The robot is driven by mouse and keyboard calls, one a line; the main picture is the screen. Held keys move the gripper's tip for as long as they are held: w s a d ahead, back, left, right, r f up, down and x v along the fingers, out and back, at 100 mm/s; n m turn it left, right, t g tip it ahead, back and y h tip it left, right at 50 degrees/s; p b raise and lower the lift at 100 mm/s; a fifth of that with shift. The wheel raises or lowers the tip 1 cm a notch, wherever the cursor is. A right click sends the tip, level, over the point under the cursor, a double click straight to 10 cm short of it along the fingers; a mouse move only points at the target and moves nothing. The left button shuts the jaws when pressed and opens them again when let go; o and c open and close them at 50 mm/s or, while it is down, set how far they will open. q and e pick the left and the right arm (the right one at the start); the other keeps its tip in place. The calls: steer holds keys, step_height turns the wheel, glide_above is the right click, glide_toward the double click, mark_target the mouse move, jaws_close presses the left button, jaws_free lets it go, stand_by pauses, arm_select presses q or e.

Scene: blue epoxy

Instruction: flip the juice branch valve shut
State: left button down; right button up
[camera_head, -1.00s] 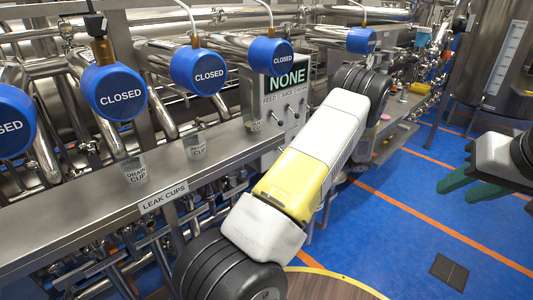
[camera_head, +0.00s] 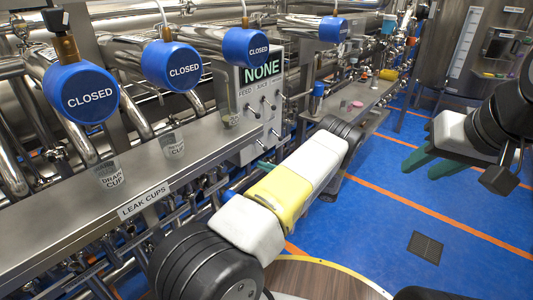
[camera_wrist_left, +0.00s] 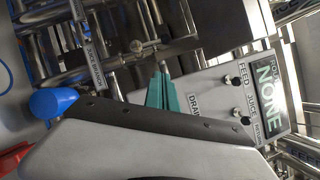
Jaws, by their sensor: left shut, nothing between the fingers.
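The juice branch label (camera_wrist_left: 97,63) shows on a pipe in the left wrist view. A blue rounded part (camera_wrist_left: 52,102) is near it; I cannot tell whether it is the valve's handle. My left gripper (camera_wrist_left: 163,80) has its green fingers together and empty, tips over the pipework beside the grey panel (camera_wrist_left: 205,72). A metal stub shows at the tips; contact is unclear. In the head view the left gripper (camera_head: 264,167) is mostly hidden behind my arm, below the panel. A blue part (camera_head: 229,195) peeks out beside that arm. My right gripper (camera_head: 412,156) is empty, its green fingers apart, over the floor.
The panel display (camera_head: 262,71) reads NONE.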

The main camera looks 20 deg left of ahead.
arm_select(q)
glide_toward(222, 157)
steer(key=w+a, duration=0.4)
steer(key=shift+s+a+r, duration=0.85)
steer(key=shift+s+a, duration=0.2)
steer(key=shift+a, duration=0.05)
steer(key=shift+s+a+r+n+h, duration=0.15)
steer(key=shift+s+n+h, duration=0.15)
steer(key=shift+n, duration=0.5)
steer(key=n, duration=0.1)
steer(key=s+n+h, duration=0.1)
steer(key=n, duration=0.1)
steer(key=shift+s+a+r+g, duration=0.25)
steer(key=shift+a+r+g, duration=0.05)
steer(key=shift+g, duration=0.1)
steer(key=s+n+h, duration=0.1)
steer(key=n, duration=0.1)
steer(key=s+a+f+n+t+h, duration=0.1)
steer(key=n+h, duration=0.1)
steer(key=n, duration=0.1)
steer(key=s+n+h, duration=0.1)
steer(key=s+n, duration=0.1)
steer(key=shift+a+f+n, duration=0.15)
steer(key=shift+a+n, duration=0.15)
steer(key=shift+a, duration=0.05)
steer(key=shift+s+a+f, duration=0.3)
steer(key=shift+s+f, duration=0.4)
steer(key=shift+f, duration=0.2)
steer(key=shift+s+f, duration=0.1)
steer(key=shift+f, duration=0.1)
